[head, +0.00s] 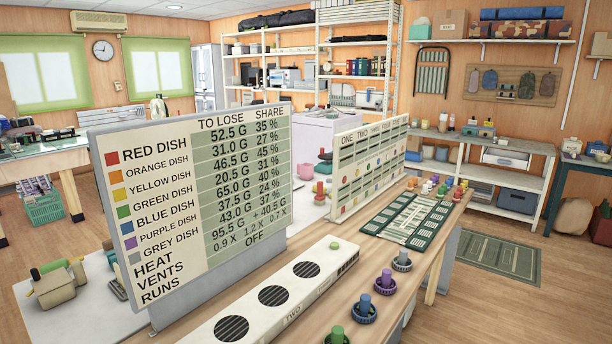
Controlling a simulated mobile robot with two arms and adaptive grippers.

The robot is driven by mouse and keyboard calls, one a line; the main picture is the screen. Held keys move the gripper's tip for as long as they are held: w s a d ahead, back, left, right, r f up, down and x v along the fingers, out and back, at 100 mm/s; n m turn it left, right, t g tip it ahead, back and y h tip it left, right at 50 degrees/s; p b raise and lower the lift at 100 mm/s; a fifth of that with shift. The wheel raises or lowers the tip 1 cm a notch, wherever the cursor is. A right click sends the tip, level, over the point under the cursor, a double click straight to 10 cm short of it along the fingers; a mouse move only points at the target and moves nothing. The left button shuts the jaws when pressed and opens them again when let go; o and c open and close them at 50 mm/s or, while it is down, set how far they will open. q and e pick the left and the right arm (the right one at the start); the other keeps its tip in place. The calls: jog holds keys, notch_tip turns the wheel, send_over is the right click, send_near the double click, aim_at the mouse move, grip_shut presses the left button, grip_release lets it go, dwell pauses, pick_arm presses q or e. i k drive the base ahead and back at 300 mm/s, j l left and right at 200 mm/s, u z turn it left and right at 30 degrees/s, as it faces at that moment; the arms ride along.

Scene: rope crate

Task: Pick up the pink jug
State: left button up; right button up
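No gripper of mine shows in the head view.
A large text board (190,190) and a smaller board (368,160) block much of the middle. The wooden table (385,270) holds a long vent panel (270,300), a green mat (410,220) and coloured knobs. Open floor (500,300) lies at the right.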

aim_at(305, 170)
jog(key=i+l+z, duration=0.35)
jog(key=i+l, duration=0.15)
jog(key=i+l+z, duration=0.3)
jog(key=i+l, duration=0.25)
jog(key=i+l+z, duration=0.35)
jog(key=i, duration=0.2)
jog(key=i+z, duration=0.15)
jog(key=i, duration=1.75)
jog(key=i+j+z, duration=0.1)
jog(key=i, duration=1.8)
jog(key=i+u, duration=0.25)
jog(key=i, duration=0.2)
jog(key=i+u, duration=0.2)
jog(key=i, duration=0.3)
jog(key=i+l+u, duration=0.25)
jog(key=i, duration=0.2)
jog(key=i+l+u, duration=0.25)
jog(key=i, duration=0.2)
jog(key=i+j+u, duration=0.3)
jog(key=u, duration=0.2)
jog(key=i+j+u, duration=0.1)
jog(key=i+u, duration=0.9)
jog(key=i+l+u, duration=0.15)
jog(key=i+u, duration=0.15)
jog(key=u, duration=0.2)
